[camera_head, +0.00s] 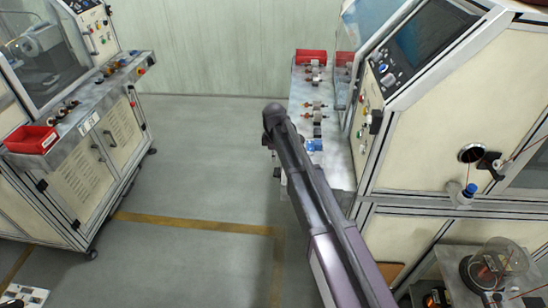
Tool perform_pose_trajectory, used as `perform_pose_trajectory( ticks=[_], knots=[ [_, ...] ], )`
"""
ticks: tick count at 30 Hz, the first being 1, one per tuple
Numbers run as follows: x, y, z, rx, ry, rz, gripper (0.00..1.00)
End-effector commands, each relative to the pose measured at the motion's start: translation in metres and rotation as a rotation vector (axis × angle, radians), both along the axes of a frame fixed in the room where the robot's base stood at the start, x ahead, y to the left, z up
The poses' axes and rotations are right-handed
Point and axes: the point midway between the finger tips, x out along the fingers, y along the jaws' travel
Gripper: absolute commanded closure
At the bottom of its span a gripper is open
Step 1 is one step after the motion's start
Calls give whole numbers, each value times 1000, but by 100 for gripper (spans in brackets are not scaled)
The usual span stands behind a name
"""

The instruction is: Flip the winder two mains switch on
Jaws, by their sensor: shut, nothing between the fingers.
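Two winding machines are in view, and I cannot tell by a label which is winder two. The right machine (450,110) has a sloped control panel with a screen and coloured buttons. A dark switch-like part (376,122) sits at the lower end of that panel; its position is too small to read. The left machine (75,180) has a similar button panel (98,32). My arm crosses the middle of the picture, in front of the right machine's shelf. Its dark near end shows, but my gripper's fingers cannot be made out.
The right machine's metal shelf (300,92) carries a red bin (311,57) and small parts. The left machine's shelf carries another red bin (31,139). A spool under a clear cover (485,268) stands at lower right. The floor (200,180) between the machines is clear.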

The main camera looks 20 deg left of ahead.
Motion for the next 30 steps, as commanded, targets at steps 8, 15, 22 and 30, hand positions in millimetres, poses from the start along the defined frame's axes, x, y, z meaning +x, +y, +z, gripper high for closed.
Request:
perform_pose_trajectory(
  ticks=[8,15,22,30],
  knots=[
    [0,0,-25,0,0,0,100],
    [0,0,-43,0,0,0,100],
    [0,-1,-58,0,0,-1,100],
    [1,-1,-68,0,0,-1,100]
  ],
)
